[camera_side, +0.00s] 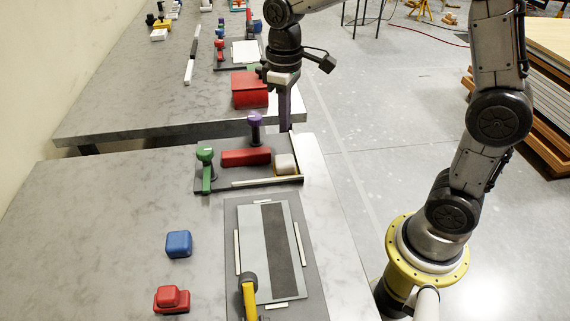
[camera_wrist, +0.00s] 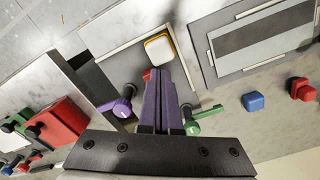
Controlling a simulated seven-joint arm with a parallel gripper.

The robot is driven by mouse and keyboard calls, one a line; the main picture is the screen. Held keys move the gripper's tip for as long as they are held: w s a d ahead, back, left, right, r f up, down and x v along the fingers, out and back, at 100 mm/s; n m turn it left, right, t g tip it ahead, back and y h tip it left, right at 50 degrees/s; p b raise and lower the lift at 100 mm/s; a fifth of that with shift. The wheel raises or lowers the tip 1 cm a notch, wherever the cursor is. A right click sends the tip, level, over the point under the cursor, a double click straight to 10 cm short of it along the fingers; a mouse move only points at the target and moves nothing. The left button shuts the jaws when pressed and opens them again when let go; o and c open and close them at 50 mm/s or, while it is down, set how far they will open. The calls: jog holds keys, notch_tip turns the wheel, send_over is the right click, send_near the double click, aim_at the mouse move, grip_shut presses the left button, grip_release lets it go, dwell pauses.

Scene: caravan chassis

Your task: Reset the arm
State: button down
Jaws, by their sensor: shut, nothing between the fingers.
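My gripper (camera_side: 286,126) is above the far right edge of the near table in the side view, over the back of a dark tray (camera_side: 222,182). In the wrist view its two purple-grey fingers (camera_wrist: 166,92) are together with nothing between them. The tray holds a red block (camera_side: 246,157), a whitish block (camera_side: 285,164), a green-handled tool (camera_side: 206,170) and a purple-topped piece (camera_side: 255,126). In the wrist view the fingers cover most of the red block. The whitish block, with a yellow edge (camera_wrist: 160,48), lies beyond the fingertips.
A grey plate with a dark stripe (camera_side: 265,250) lies on the near table, with a yellow-handled piece (camera_side: 249,297) on its front. A blue block (camera_side: 178,244) and a red block (camera_side: 172,299) stand left of it. A red box (camera_side: 249,90) sits on the far table.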

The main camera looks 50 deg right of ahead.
jog(key=shift+r, duration=0.1)
jog(key=s+r+t, duration=0.3)
jog(key=s+r, duration=0.6)
jog(key=s+f+m+t, duration=0.2)
jog(key=s+f+m, duration=0.1)
jog(key=s, duration=0.7)
jog(key=shift+s+d+f+t, duration=0.35)
jog(key=shift+d+f, duration=0.1)
jog(key=shift+f, duration=0.25)
